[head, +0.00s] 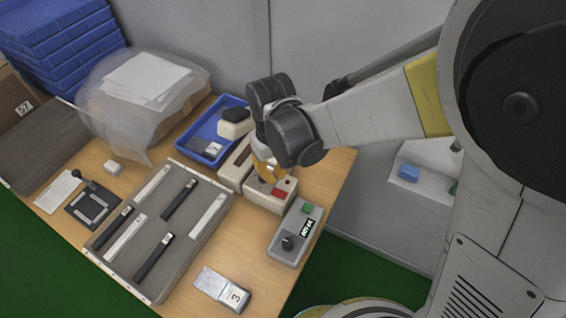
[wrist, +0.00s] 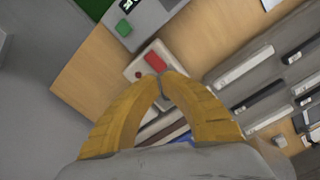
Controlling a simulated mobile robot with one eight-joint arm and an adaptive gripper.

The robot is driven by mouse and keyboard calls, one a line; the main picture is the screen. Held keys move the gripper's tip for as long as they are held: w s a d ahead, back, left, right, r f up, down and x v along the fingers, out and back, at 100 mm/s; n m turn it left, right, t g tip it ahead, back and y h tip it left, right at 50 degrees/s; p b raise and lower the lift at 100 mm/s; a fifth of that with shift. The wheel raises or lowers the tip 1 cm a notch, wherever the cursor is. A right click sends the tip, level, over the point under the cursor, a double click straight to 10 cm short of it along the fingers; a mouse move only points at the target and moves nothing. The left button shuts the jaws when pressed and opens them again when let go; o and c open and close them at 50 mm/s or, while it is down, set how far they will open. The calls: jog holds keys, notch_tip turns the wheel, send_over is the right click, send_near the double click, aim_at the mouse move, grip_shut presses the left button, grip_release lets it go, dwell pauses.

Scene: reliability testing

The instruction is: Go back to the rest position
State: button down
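My gripper (head: 268,172) hangs over the right part of the wooden table in the head view, its yellow fingers pointing down. In the wrist view my gripper (wrist: 162,80) has its two yellow fingertips together, with nothing seen held between them. Below the fingertips is a pale tester box with a red button (head: 279,192), which also shows in the wrist view as the red button (wrist: 154,58). The fingertips appear close to this box; whether they touch it I cannot tell. My arm reaches in from the right.
A grey control box (head: 296,233) with a green button and knob stands near the table's right edge. A grey tray (head: 187,240) holds several black and white strips. A blue bin (head: 184,146) stands behind. A block marked 3 (head: 220,288) lies in front. A grey wall is behind.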

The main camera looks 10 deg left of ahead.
jog(key=s+d+r+m+t, duration=0.2)
jog(key=d+r, duration=0.5)
jog(key=d, duration=0.5)
jog(key=s+d+r+m+t, duration=0.3)
jog(key=d+r+m+t, duration=0.2)
jog(key=d, duration=0.8)
notch_tip(320, 180, up, 3)
jog(key=shift+s+d+r, duration=0.2)
jog(key=shift+s+d, duration=0.05)
jog(key=shift+d, duration=0.05)
jog(key=shift+a, duration=0.15)
